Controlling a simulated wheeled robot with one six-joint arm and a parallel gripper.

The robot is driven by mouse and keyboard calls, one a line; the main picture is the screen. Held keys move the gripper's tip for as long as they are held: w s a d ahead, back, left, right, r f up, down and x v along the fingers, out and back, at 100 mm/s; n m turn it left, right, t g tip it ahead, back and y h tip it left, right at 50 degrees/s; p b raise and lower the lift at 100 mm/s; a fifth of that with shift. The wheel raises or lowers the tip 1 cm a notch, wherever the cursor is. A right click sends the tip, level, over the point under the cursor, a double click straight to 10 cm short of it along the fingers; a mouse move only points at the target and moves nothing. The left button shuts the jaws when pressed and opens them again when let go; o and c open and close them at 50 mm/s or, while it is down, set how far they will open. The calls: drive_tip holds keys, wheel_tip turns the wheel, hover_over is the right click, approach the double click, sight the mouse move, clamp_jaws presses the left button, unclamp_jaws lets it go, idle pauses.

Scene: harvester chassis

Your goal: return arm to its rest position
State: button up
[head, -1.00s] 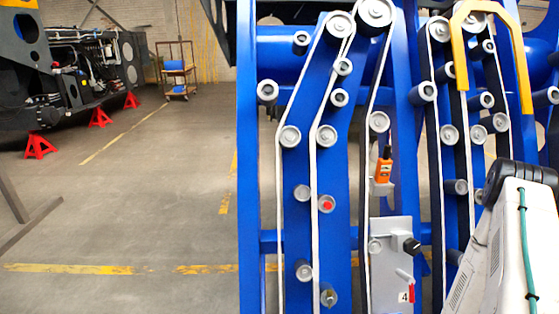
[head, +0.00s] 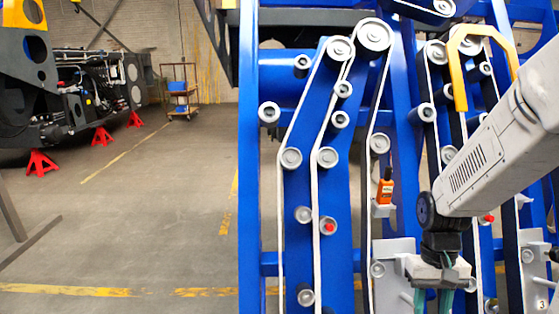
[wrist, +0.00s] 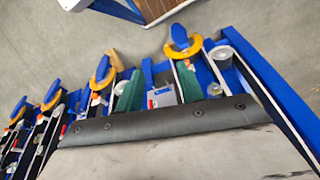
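My gripper (head: 437,300) points down at the lower right of the head view, in front of the blue belt frame. Its greenish fingers stand apart and nothing shows between them. They also show spread in the wrist view (wrist: 157,88), with a grey plate of the frame below and beyond them. My pale arm (head: 490,155) comes in from the right edge and slopes down to the left. In the head view the gripper hides part of a grey panel (head: 392,250).
A blue frame (head: 248,150) with rollers and pale belts fills the right side. A yellow curved handle (head: 460,80) sits behind my arm. An orange bottle (head: 384,190) stands on a small ledge left of my wrist. Open floor (head: 150,215) lies left; a cart (head: 180,92) stands far back.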

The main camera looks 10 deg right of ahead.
drive_tip(key=s+a+r+n+t, duration=0.1)
drive_tip(key=s+a+r+t, duration=0.1)
drive_tip(key=s+a+r, duration=0.2)
drive_tip(key=s+a+r+n+t, duration=0.2)
drive_tip(key=s+a+r, duration=0.2)
drive_tip(key=r, duration=0.9)
drive_tip(key=a, duration=0.3)
drive_tip(key=shift+s+a, duration=0.35)
drive_tip(key=shift+s, duration=0.05)
